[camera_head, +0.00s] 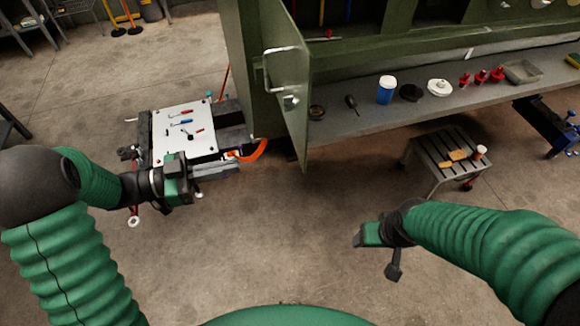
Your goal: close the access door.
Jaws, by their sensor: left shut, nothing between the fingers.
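The access door (287,78) is a green panel on the green fuselage cabinet. It stands open, swung out toward me, with a silver handle (281,62) and a latch below it on the face I see. My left gripper (238,168) is shut and empty, below and left of the door, in front of a low cart. It does not touch the door. My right gripper (358,240) is low over the floor, right of and below the door, apart from everything. Its fingers are too small and dark to read.
A cart with a white tool panel (184,133) stands left of the door, with an orange hose (252,152) beside it. A grey bench (370,117) holds a blue cup (387,90), red items and trays. A slatted stool (450,157) stands right. Floor below the door is clear.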

